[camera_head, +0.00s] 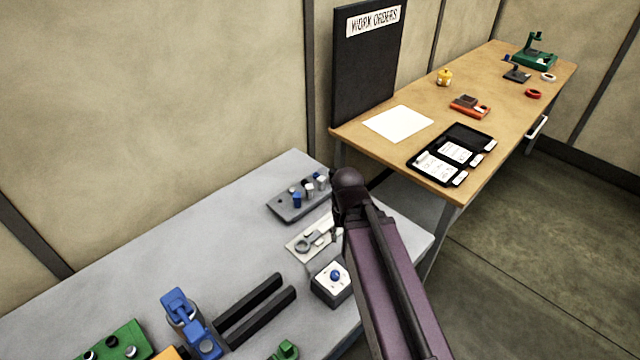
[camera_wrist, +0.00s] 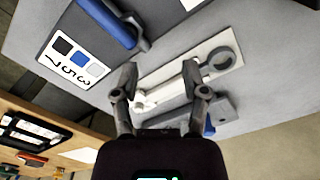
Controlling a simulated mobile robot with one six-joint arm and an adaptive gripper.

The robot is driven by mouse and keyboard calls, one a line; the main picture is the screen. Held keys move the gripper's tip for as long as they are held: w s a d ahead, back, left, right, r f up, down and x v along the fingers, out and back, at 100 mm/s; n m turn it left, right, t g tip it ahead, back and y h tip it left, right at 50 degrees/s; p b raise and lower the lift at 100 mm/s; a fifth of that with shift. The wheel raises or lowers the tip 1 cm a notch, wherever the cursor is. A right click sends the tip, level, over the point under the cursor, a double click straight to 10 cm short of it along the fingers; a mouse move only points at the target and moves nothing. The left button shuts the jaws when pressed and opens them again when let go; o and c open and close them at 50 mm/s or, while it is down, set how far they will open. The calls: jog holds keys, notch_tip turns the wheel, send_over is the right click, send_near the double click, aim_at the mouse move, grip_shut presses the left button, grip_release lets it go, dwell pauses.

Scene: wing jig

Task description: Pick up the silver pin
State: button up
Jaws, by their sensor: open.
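A grey block (camera_head: 290,208) on the grey table holds several short pins. A silver pin (camera_head: 322,183) stands at its right end, and another pale silver pin (camera_head: 309,189) stands beside a blue pin (camera_head: 297,199). My gripper (camera_wrist: 160,82) is open and empty in the wrist view, its two fingers spread over a white plate carrying a grey ring-ended tool (camera_wrist: 220,60). The block (camera_wrist: 223,108) shows partly behind the right finger, with a blue pin (camera_wrist: 209,126) at it. I cannot make out a silver pin clearly in the wrist view. My arm covers part of the area right of the block.
A box with a blue knob (camera_head: 335,275) stands near the table's front edge. Black rails (camera_head: 255,310) and a blue clamp (camera_head: 190,320) lie left. A labelled card (camera_wrist: 68,60) shows in the wrist view. A wooden table (camera_head: 490,110) stands behind. The table's back left is clear.

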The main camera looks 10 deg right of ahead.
jog(key=shift+a, duration=0.1)
jog(key=shift+o, duration=1)
notch_tip(320, 180, up, 7)
jog(key=n+p, duration=0.3)
jog(key=p, duration=0.4)
send_over(321, 178)
jog(key=shift+s+f, duration=0.2)
jog(key=shift+f+m+b, duration=0.2)
jog(key=shift+m+b, duration=0.1)
jog(key=shift+b, duration=0.05)
notch_tip(321, 178, down, 8)
jog(key=b, duration=0.8)
jog(key=shift+f, duration=0.15)
jog(key=shift+f, duration=0.1)
jog(key=shift+w+f+b, duration=0.15)
jog(key=shift+f+b, duration=2.35)
jog(key=shift+b, duration=0.3)
